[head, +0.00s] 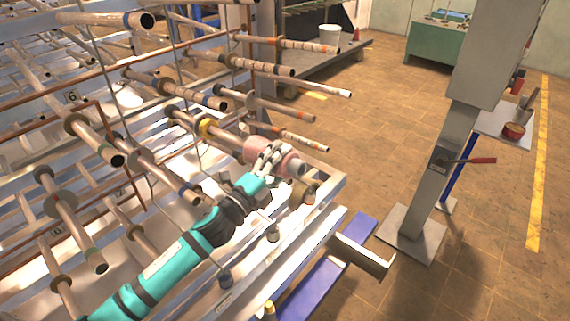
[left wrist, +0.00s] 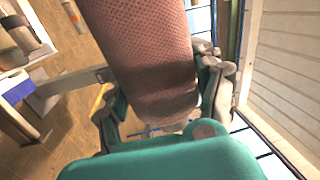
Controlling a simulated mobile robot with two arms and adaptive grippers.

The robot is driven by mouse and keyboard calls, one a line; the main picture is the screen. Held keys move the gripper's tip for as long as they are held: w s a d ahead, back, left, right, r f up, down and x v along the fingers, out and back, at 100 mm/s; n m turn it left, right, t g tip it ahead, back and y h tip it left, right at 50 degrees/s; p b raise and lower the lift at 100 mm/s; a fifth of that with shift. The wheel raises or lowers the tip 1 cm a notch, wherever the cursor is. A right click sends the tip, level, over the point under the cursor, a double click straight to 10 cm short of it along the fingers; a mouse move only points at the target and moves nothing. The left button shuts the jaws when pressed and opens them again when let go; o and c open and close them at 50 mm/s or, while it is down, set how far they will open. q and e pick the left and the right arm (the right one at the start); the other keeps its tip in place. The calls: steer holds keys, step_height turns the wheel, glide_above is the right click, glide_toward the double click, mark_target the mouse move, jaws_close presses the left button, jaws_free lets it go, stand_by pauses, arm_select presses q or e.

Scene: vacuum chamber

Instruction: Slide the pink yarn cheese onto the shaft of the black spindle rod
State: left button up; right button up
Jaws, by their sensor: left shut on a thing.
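The pink yarn cheese (head: 262,148) is a textured pink cylinder near the front right corner of the rack in the head view. It fills the upper middle of the left wrist view (left wrist: 150,50). My left gripper (head: 270,160) is shut on it, and in the left wrist view its fingers (left wrist: 165,105) lie on both sides of the cheese. I cannot make out which rod is the black spindle rod. My right gripper is out of view.
Several rods with coloured end bands stick out of the rack close by, one just above the cheese (head: 300,142) and one to its left (head: 180,188). The brown tiled floor (head: 380,140) to the right is open around a grey post (head: 432,180).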

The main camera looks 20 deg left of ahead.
arm_select(q)
steer(key=shift+w+a, duration=0.25)
steer(key=shift+a, duration=0.45)
steer(key=shift+w+a, duration=0.25)
steer(key=shift+a, duration=0.45)
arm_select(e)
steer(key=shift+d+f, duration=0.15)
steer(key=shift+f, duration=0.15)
arm_select(q)
steer(key=shift+a+r, duration=0.1)
steer(key=shift+r, duration=0.05)
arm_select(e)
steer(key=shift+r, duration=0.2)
